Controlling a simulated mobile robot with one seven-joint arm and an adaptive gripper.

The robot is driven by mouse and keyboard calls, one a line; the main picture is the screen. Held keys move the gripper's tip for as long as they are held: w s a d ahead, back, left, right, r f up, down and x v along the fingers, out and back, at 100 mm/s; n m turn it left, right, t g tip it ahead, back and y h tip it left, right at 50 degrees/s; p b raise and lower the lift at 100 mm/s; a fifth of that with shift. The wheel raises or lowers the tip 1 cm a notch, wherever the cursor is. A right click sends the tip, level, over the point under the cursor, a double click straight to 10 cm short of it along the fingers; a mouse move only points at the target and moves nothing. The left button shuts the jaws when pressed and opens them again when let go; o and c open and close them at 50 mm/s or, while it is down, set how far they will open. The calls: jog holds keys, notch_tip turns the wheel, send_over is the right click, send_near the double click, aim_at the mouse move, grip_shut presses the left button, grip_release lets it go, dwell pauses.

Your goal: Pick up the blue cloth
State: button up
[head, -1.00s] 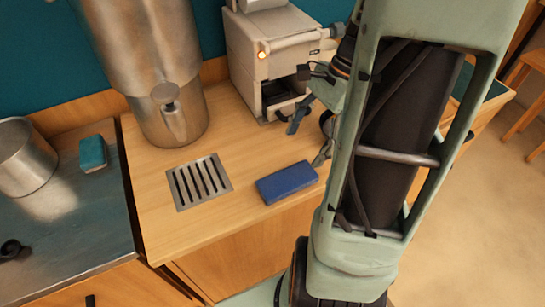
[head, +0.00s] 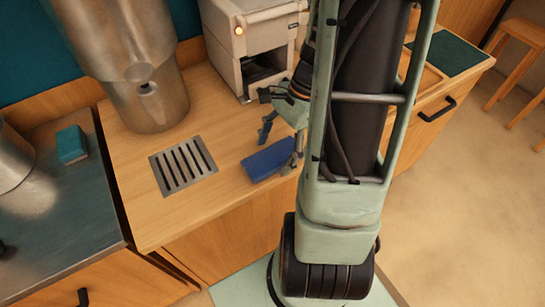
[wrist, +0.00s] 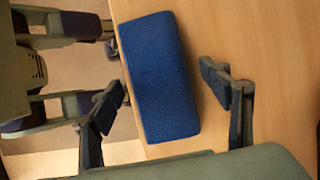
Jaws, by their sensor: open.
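The blue cloth (head: 270,160) is a flat folded block lying on the wooden counter near its front edge. In the wrist view the blue cloth (wrist: 160,80) lies between and beyond the two fingers. My gripper (head: 283,142) is open just above the cloth's right part in the head view. In the wrist view my gripper (wrist: 165,100) has its fingers spread on either side of the cloth's near end, with no clear contact. Part of the cloth's right end is hidden behind a finger in the head view.
A metal drain grate (head: 183,166) is set in the counter left of the cloth. A large steel urn (head: 145,85) and a beige machine (head: 255,45) stand behind. A teal sponge (head: 71,143) lies on the dark metal top at left. The counter between grate and cloth is clear.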

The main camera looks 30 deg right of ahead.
aim_at(270, 157)
jog(key=shift+c, duration=0.6)
jog(key=c, duration=1.1)
jog(key=shift+r, duration=0.15)
jog(key=shift+r, duration=0.25)
notch_tip(270, 157, up, 3)
jog(key=shift+s+d+r+p, duration=0.1)
jog(key=shift+s+d+p, duration=0.05)
jog(key=shift+p, duration=0.2)
jog(key=s+d+r, duration=0.2)
jog(key=s+r, duration=0.1)
jog(key=s, duration=0.1)
jog(key=s+d+r, duration=0.2)
jog(key=s+r, duration=0.1)
jog(key=s, duration=0.1)
jog(key=s+d+r, duration=0.2)
jog(key=s+r, duration=0.1)
jog(key=s, duration=0.1)
jog(key=shift+s+p, duration=0.1)
jog(key=shift+p, duration=0.2)
